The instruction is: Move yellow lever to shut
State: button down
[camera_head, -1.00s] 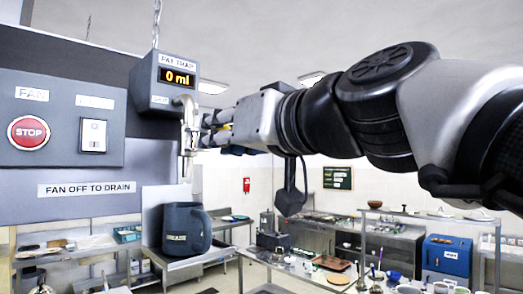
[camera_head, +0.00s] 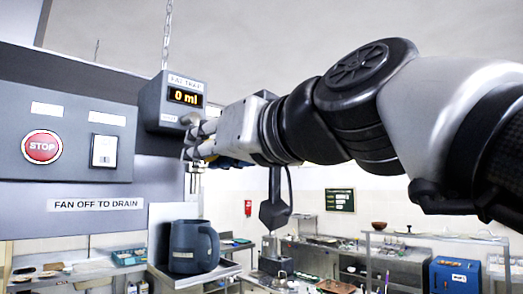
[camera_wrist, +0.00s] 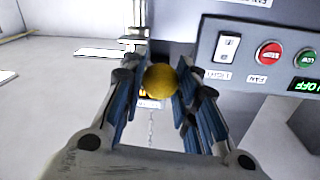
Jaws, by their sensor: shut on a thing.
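The yellow lever's round knob (camera_wrist: 160,82) sits between my two blue-padded fingers in the wrist view. My gripper (camera_wrist: 161,88) is shut on it. In the head view, my gripper (camera_head: 194,142) is just below the grey fat trap box (camera_head: 172,108), in front of the tap (camera_head: 194,181). The fingers hide the tap's upper part and the lever there. The box's display (camera_head: 186,96) reads 0 ml.
A dark jug (camera_head: 192,248) stands below the tap on a metal stand. The fan panel (camera_head: 72,175) with a red STOP button (camera_head: 42,147) and white switch (camera_head: 104,151) is at left. Counters with kitchenware lie behind at right.

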jog(key=shift+a+f, duration=0.15)
jog(key=shift+f, duration=0.05)
jog(key=c, duration=1.6)
grip_release()
jog(key=o, duration=0.4)
jog(key=shift+s+a+f, duration=0.1)
jog(key=shift+a, duration=0.15)
jog(key=shift+w, duration=0.25)
jog(key=shift+s+d, duration=0.35)
jog(key=v, duration=1.1)
jog(key=shift+d, duration=0.1)
